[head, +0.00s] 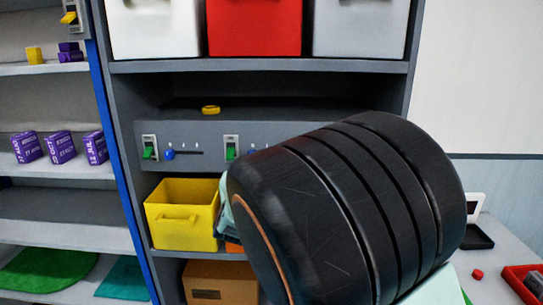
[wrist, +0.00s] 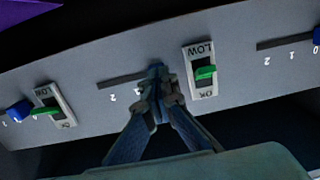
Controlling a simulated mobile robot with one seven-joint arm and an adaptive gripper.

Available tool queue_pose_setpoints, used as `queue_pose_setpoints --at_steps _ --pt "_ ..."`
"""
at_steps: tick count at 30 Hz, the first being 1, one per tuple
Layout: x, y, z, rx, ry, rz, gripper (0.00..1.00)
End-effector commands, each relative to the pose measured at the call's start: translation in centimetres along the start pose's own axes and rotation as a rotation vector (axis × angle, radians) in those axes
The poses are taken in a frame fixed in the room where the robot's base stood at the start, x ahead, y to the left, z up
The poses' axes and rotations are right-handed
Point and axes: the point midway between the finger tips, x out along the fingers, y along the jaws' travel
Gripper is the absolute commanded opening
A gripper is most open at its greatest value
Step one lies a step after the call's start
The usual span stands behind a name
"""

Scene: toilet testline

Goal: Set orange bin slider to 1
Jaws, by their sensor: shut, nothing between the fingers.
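The grey control panel (head: 190,135) is on the shelf unit, and it fills the wrist view upside down (wrist: 230,25). My gripper (wrist: 156,72) is shut at the middle slider, its fingertips at the right end of the slot (wrist: 120,80) in the wrist view. A "2" shows by the slot's left part. In the head view a blue knob (head: 250,151) shows beside the second switch (head: 231,147). A sliver of the orange bin (head: 234,247) shows behind my arm, which hides the fingertips there.
A yellow bin (head: 181,215) stands below the panel. In the wrist view, green-levered switches (wrist: 200,71) and (wrist: 53,105) flank the middle slot. Other blue knobs are at the far left (wrist: 17,112) and right edge (wrist: 317,35). A yellow ring (head: 211,109) lies above the panel.

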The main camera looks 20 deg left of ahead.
Motion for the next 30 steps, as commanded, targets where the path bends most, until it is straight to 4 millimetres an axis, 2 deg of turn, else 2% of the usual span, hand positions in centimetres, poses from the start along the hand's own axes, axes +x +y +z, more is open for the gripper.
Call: queue_pose_setpoints --at_steps 1,9,18,27,30 --pt "0.8 1.5 -3.1 0.012 0.062 0.021 0.00" --pt "0.8 4.8 -3.0 0.013 0.062 0.023 0.00" --pt "0.7 5.0 -3.3 0.013 0.062 0.021 0.00" --pt "0.7 5.0 -3.3 0.012 0.062 0.021 0.32" --pt "0.7 4.9 -3.2 0.012 0.060 0.021 0.33"
